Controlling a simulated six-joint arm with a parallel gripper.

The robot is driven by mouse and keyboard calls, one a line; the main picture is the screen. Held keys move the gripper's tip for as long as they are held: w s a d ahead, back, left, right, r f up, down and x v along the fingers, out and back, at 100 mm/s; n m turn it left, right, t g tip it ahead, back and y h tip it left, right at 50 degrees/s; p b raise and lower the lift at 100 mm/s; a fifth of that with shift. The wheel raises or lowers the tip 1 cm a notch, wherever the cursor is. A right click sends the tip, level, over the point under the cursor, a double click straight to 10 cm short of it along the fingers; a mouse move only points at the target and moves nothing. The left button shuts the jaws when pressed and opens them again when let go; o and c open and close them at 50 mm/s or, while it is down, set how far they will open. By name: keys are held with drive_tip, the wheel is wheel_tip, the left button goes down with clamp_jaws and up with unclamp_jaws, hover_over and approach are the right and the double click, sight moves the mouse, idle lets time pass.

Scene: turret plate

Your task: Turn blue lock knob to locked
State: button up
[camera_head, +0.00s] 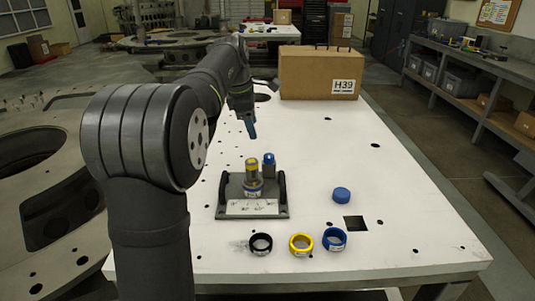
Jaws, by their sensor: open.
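A dark grey turret fixture (225,192) stands on the white table, with a white label plate at its front. On it is a stack (252,172) with a yellowish top and a blue band low down. Just right of the stack stands a blue-topped post (269,161), which looks like the blue lock knob; its lock marking is too small to read. My gripper (252,131) hangs above and behind the fixture, apart from it, with a blue tip pointing down. It is open, and nothing shows in it.
A blue cap (341,195) lies right of the fixture. A black ring (261,244), a yellow ring (301,244) and a blue ring (334,239) lie near the front edge. A cardboard box (305,73) stands at the back.

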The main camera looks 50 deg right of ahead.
drive_tip(key=r+n, duration=0.1)
drive_tip(key=n, duration=0.3)
drive_tip(key=n+h, duration=0.1)
drive_tip(key=n, duration=0.4)
approach(269, 155)
drive_tip(key=x, duration=0.8)
drive_tip(key=shift+f, duration=0.35)
drive_tip(key=shift+c, duration=0.3)
drive_tip(key=c, duration=0.9)
